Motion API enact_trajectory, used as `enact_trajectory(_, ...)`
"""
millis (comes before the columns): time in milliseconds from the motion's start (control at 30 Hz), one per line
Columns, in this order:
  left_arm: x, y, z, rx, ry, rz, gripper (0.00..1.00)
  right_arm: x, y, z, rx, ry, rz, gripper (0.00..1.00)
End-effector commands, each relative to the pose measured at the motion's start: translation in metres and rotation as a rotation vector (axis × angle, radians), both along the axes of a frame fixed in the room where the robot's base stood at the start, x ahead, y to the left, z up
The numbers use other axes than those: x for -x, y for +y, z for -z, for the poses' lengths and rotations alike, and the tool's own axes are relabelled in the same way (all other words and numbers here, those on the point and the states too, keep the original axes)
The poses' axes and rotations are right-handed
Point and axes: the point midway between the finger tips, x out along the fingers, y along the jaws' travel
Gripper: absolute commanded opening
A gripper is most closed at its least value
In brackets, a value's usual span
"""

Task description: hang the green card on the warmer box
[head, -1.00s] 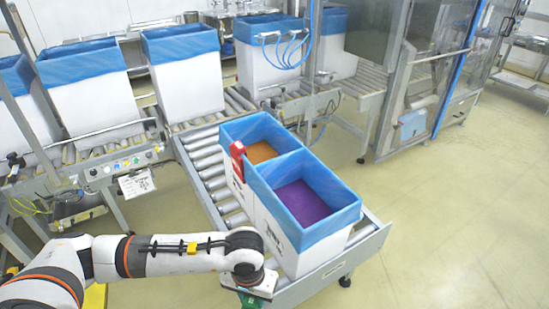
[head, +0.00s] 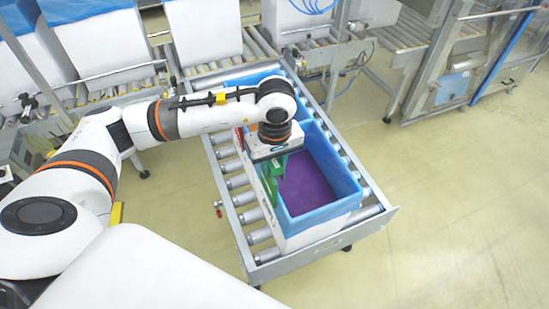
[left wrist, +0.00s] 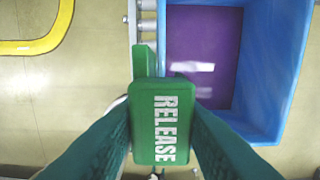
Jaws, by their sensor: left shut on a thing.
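The green card (head: 270,180), marked RELEASE in the left wrist view (left wrist: 165,125), is held upright between the fingers of my left gripper (head: 275,168). It is at the left rim of the near box (head: 330,222), which has a blue liner and a purple inside. I cannot tell whether the card touches the rim. My right gripper is not in view.
Both boxes stand on a roller conveyor (head: 232,185) with metal side rails. More lined white boxes (head: 100,42) stand on the conveyor behind. A machine frame (head: 440,80) is at the back right. The floor at right is clear.

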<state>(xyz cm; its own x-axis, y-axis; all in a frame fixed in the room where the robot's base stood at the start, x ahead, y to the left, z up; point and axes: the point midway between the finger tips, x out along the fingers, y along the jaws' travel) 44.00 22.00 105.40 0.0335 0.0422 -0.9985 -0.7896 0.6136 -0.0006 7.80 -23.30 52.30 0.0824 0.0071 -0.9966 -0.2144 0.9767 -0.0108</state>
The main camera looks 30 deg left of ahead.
Motion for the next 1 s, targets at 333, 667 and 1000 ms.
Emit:
enact_trajectory(333,0.001,0.0,0.037,0.001,0.002,0.001,0.18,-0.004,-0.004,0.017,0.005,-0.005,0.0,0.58)
enact_trajectory(667,0.0,0.0,0.069,0.001,-0.001,0.002,0.18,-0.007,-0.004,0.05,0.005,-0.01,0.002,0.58)
enact_trajectory(1000,0.0,0.0,0.084,0.0,-0.001,0.002,0.18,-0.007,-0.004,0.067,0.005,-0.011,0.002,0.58)
